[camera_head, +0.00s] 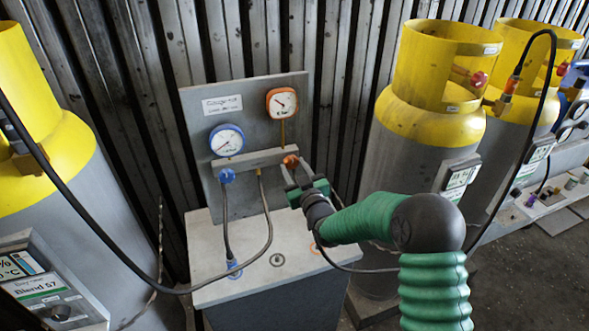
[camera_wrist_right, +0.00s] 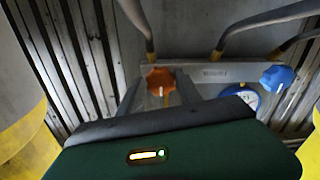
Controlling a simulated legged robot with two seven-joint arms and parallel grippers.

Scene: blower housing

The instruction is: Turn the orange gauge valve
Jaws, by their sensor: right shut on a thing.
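The orange gauge valve (camera_head: 291,161) is a small orange knob on the grey manifold bar, below the orange-rimmed gauge (camera_head: 282,103). The knob also shows in the right wrist view (camera_wrist_right: 161,80), between the two grey fingers. My right gripper (camera_head: 295,170) reaches in from the right with its fingers on either side of the knob, shut on it. The fingers cover part of the knob's sides. My left gripper is not in view.
A blue knob (camera_head: 227,175) and a blue-rimmed gauge (camera_head: 227,140) are left of the orange valve. Hoses hang from the manifold to the pale cabinet top (camera_head: 215,252). Yellow-topped gas cylinders (camera_head: 425,120) stand on both sides. A black hose crosses the left foreground.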

